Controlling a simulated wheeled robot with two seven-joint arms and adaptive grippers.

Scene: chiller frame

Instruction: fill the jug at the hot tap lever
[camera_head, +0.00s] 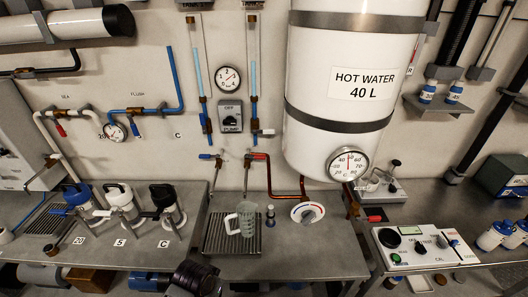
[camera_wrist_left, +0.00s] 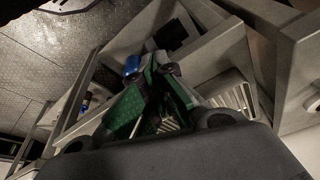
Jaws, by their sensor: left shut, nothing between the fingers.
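The clear measuring jug (camera_head: 245,222) stands upright on the drip grate (camera_head: 218,238) of the bench, below two wall taps. The hot tap lever (camera_head: 260,156) is red and sits on the right tap, joined to copper pipe from the hot water tank. The left tap has a blue lever (camera_head: 207,156). In the left wrist view my left gripper (camera_wrist_left: 158,72), with green and dark fingers, is shut and empty, away from the jug and tap. I cannot make out its fingers in the head view.
The white hot water tank (camera_head: 340,75) hangs at upper right, with a dial gauge (camera_head: 348,164) below its label. A small dark-topped bottle (camera_head: 270,216) stands right of the jug. Bench right of the dial knob (camera_head: 307,212) is clear.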

